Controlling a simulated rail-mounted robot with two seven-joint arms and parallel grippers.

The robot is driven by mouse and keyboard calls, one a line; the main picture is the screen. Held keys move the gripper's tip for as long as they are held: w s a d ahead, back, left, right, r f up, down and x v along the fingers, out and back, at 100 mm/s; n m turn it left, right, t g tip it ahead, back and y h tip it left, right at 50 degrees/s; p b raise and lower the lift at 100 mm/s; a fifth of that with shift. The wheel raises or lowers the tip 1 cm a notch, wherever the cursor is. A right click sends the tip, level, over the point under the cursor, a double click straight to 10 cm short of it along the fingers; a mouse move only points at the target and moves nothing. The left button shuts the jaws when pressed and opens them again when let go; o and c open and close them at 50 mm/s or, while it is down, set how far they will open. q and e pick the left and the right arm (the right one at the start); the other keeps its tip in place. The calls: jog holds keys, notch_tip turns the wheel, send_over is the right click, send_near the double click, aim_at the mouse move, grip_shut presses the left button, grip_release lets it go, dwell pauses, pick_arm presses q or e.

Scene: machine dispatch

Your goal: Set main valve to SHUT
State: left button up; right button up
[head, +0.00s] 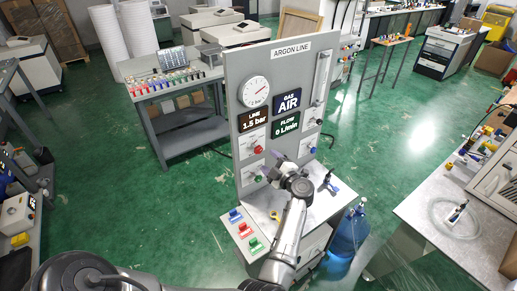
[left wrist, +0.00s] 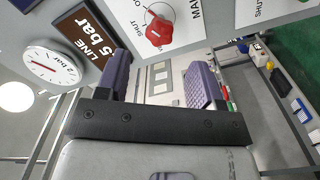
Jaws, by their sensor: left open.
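The main valve is a red knob (head: 258,149) on a white card at the lower left of the upright grey panel (head: 235,95). In the left wrist view the red knob (left wrist: 159,31) sits at the top, on a card whose visible words include SHUT and MAIN, shown tilted. I cannot tell exactly which mark it points at. My left gripper (head: 287,162) is in front of the panel, to the right of and below the red knob. Its two purple fingers (left wrist: 160,82) are apart with nothing between them, and do not touch the knob. My right gripper is not in view.
The panel also bears a gauge (head: 255,92), displays, a green knob (head: 259,178) below the red one and a blue knob (head: 313,150) to the right. A blue gas bottle (head: 349,232) stands beside the bench.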

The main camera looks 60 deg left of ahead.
aim_at(260, 151)
pick_arm(q)
jog(key=a+p, duration=0.1)
jog(key=a, duration=0.7)
jog(key=shift+s, duration=0.15)
jog(key=shift+c, duration=0.2)
jog(key=c, duration=0.9)
jog(key=shift+d+f+n+b, duration=0.1)
jog(key=shift+f+n+b, duration=0.05)
jog(key=shift+n+b, duration=0.9)
jog(key=n+b, duration=0.3)
jog(key=n, duration=0.1)
jog(key=shift+n+b, duration=0.25)
jog(key=shift+b, duration=0.05)
jog(key=n+b, duration=0.3)
jog(key=shift+n, duration=0.3)
jog(key=shift+n+b, duration=0.7)
jog(key=shift+b, duration=0.1)
